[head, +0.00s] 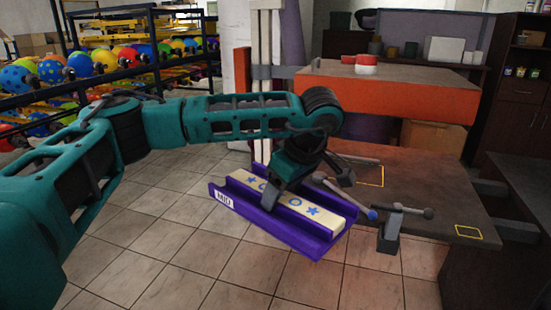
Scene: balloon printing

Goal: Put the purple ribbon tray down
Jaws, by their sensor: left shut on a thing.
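The purple ribbon tray (318,243) is a long purple channel with a white label at its left end. A cream strip (241,184) with blue star and ring marks lies along it. My left gripper (303,184) comes down from above and is shut on the tray near its middle, hiding part of the strip. The tray is tilted in the picture, in front of the dark worktable (430,200), with tiled floor behind and below. I cannot tell whether it touches the table edge. My right gripper is not in view.
Levers with round ends (405,210) and a grey bracket (388,238) stand at the table's front edge, close to the tray's right end. An orange-edged machine block (390,95) rises behind. Yellow outlines (469,232) mark the tabletop. Racks of balloons (50,71) stand at left.

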